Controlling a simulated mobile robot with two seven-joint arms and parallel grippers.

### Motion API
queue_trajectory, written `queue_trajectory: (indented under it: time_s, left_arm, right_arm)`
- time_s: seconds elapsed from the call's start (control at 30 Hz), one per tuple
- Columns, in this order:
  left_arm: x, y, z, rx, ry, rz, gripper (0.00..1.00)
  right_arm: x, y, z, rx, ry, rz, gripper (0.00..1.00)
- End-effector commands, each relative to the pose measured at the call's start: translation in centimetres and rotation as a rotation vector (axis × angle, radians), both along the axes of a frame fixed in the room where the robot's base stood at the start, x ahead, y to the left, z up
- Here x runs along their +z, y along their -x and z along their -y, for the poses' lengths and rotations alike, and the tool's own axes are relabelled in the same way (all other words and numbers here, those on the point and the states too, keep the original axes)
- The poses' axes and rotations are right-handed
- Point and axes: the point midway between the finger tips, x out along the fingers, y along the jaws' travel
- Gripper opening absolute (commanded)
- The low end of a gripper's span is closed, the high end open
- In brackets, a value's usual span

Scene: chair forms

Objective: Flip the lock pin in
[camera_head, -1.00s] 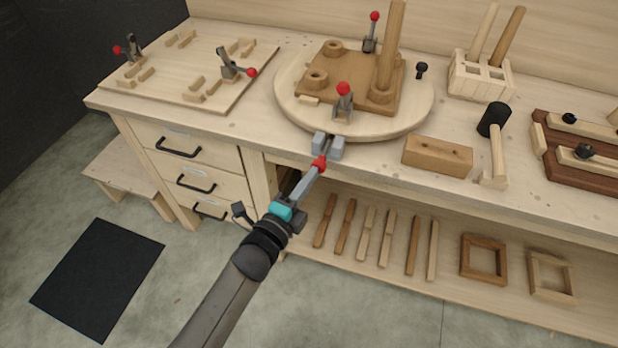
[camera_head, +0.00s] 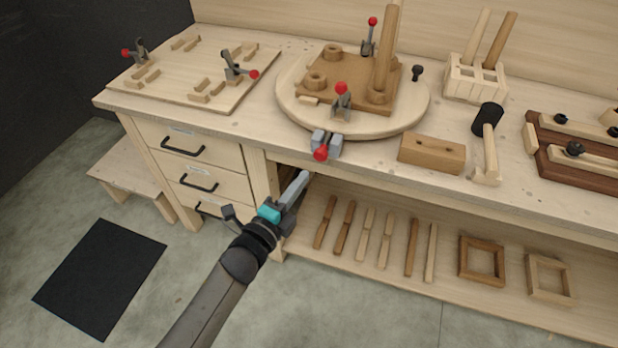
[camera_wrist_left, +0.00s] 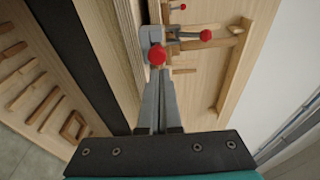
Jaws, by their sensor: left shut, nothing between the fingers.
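The lock pin has a red knob (camera_head: 321,153) in front of a grey block (camera_head: 335,145) at the near edge of the round wooden turntable (camera_head: 405,122). In the left wrist view the red knob (camera_wrist_left: 157,56) sits against the grey block (camera_wrist_left: 152,36), just beyond the fingertips. My left gripper (camera_head: 306,174) is shut and empty, pointing up toward the knob from below and to the left. A small gap shows between the fingertips and the knob in the head view. The pin's shaft is hidden behind the knob. My right gripper is not in view.
The turntable carries a brown fixture (camera_head: 345,75) with red-knobbed clamps and an upright post. A wooden block (camera_head: 432,153) and a mallet (camera_head: 488,140) lie to its right. A clamp board (camera_head: 190,75) lies left. A shelf below holds sticks and frames.

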Motion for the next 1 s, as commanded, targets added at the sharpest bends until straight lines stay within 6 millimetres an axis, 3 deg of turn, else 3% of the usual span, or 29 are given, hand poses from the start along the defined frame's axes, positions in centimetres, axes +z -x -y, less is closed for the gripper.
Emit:
queue_trajectory:
  time_s: [0.1,0.17,0.37,0.5,1.0]
  left_arm:
    - [0.0,2.2,-1.1,0.000,-0.001,-0.005,0.00]
    - [0.0,3.2,-1.6,0.000,-0.001,-0.005,0.00]
    - [0.0,6.0,-3.0,-0.001,-0.002,-0.004,0.00]
    - [0.0,7.3,-3.7,-0.001,-0.002,-0.004,0.00]
    - [0.1,7.9,-4.1,-0.001,-0.001,-0.002,0.00]
  right_arm:
    - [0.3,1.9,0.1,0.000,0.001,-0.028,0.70]
    - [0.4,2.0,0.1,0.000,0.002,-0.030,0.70]
    - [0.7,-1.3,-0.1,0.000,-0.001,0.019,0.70]
    - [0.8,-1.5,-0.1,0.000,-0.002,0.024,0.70]
    - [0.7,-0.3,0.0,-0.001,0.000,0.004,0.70]
